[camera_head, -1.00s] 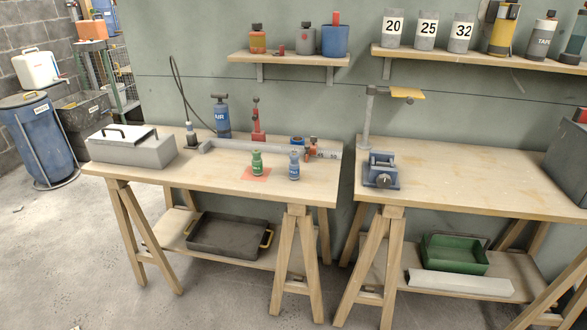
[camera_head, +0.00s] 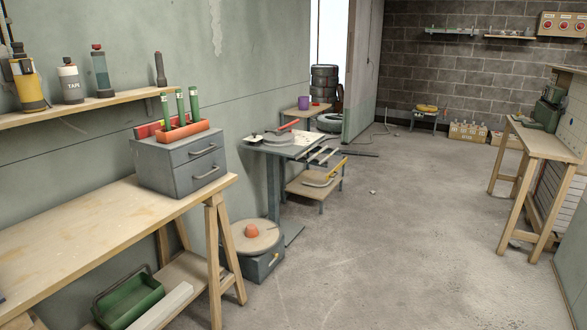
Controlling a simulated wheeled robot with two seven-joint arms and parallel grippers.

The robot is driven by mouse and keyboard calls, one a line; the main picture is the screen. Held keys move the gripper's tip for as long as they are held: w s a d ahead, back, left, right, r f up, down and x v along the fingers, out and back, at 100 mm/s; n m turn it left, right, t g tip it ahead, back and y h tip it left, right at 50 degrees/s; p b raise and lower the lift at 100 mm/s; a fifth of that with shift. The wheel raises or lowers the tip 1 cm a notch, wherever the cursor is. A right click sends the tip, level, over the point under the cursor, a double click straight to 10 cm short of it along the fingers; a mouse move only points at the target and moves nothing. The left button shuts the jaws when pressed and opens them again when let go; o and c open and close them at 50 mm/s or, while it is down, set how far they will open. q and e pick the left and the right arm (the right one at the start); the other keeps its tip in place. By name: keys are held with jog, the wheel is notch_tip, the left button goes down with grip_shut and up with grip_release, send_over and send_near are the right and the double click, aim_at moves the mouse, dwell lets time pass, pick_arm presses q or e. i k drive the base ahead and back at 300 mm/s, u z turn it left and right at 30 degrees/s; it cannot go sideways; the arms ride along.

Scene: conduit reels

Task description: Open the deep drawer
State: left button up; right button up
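A grey two-drawer cabinet (camera_head: 181,163) stands on the right end of the wooden workbench (camera_head: 90,232). Its upper drawer (camera_head: 202,152) and lower drawer (camera_head: 206,173) each have a bar handle on the front, and both look shut. The lower drawer looks about as tall as the upper one; I cannot tell which is deeper. A red tray (camera_head: 180,132) with several green tubes sits on top of the cabinet. Neither of my grippers is in view.
A grey stand (camera_head: 292,146) with a flat top is right of the bench. A low grey box with a round top (camera_head: 256,240) sits on the floor by the bench leg. Open floor (camera_head: 390,240) lies to the right. Another wooden bench (camera_head: 545,145) stands far right.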

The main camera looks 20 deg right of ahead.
aim_at(190, 177)
jog(key=z, duration=0.8)
jog(key=i, duration=1.3)
jog(key=u, duration=0.15)
